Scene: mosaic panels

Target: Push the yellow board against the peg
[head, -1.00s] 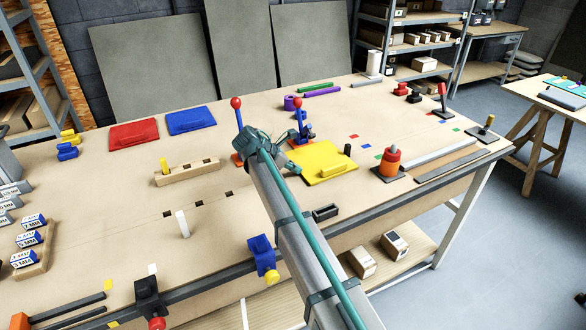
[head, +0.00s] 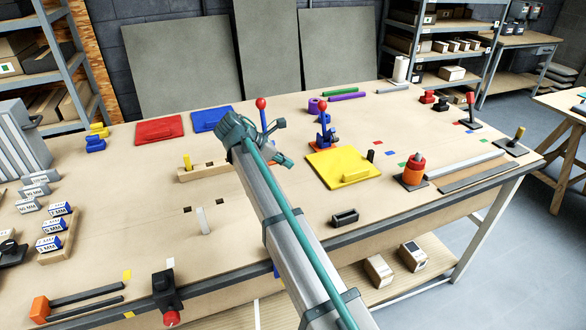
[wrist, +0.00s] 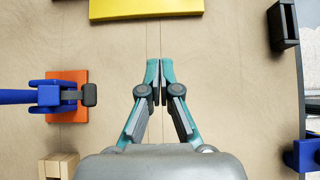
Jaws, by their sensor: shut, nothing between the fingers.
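The flat yellow board (head: 329,164), with a raised yellow block on it, lies on the bench. A short black peg (head: 370,155) stands at its right edge in the head view. I cannot tell whether board and peg touch. My gripper (head: 289,162) is just left of the board, apart from it, with fingers together and empty. In the wrist view, the fingertips (wrist: 160,80) are low over bare wood, and the board's near edge (wrist: 146,10) lies ahead of them with a clear gap. The peg is outside the wrist view.
An orange-based blue clamp (wrist: 66,96) stands left of my fingers; a blue clamp with a red knob (head: 323,130) stands behind the board. A black block (head: 345,218) lies near the front edge. An orange-red post (head: 414,172) stands right of the peg.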

